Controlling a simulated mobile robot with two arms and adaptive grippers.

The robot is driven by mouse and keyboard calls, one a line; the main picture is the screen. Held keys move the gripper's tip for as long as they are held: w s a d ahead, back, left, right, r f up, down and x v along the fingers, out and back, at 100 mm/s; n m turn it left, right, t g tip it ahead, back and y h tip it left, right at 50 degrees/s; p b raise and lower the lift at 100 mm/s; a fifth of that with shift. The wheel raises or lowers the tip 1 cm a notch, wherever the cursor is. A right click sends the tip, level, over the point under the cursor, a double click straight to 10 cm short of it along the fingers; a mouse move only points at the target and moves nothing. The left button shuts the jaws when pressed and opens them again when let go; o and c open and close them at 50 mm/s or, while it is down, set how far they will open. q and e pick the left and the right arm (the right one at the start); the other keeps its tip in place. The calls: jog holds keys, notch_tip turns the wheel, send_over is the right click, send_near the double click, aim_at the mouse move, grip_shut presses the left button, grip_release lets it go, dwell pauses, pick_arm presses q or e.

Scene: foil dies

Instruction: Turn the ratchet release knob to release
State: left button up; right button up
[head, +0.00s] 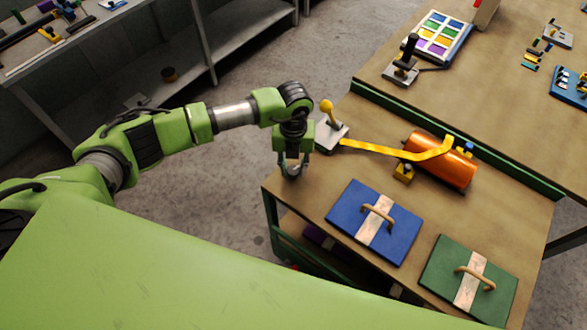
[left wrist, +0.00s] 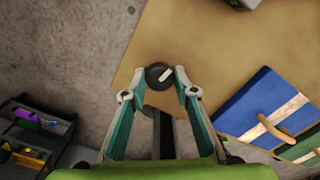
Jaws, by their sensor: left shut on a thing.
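A round dark knob with a white pointer mark (left wrist: 159,75) shows between the fingertips in the left wrist view. My left gripper (left wrist: 159,73) is shut on it, one finger on each side. In the head view my left gripper (head: 291,168) points down at the left corner of the near bench (head: 300,200). The knob cannot be made out there, as the fingers cover that spot. My right gripper is not in view.
A yellow-knobbed lever on a grey base (head: 327,125) stands close behind the gripper. A yellow strap (head: 375,151) runs over an orange cylinder (head: 440,160). Blue (head: 347,205) and green (head: 440,265) panels with handles lie in front. Grey floor is left of the bench.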

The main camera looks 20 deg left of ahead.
aim_at(294, 170)
pick_arm(q)
jog(key=m+b, duration=1.3)
jog(key=b, duration=0.2)
jog(key=shift+w+f+b, duration=0.1)
jog(key=shift+b, duration=0.25)
jog(key=shift+r+m+b, duration=0.2)
jog(key=shift+m+b, duration=1.05)
jog(key=shift+m, duration=0.15)
jog(key=o, duration=1.1)
notch_tip(294, 170, up, 12)
jog(key=shift+r, duration=0.1)
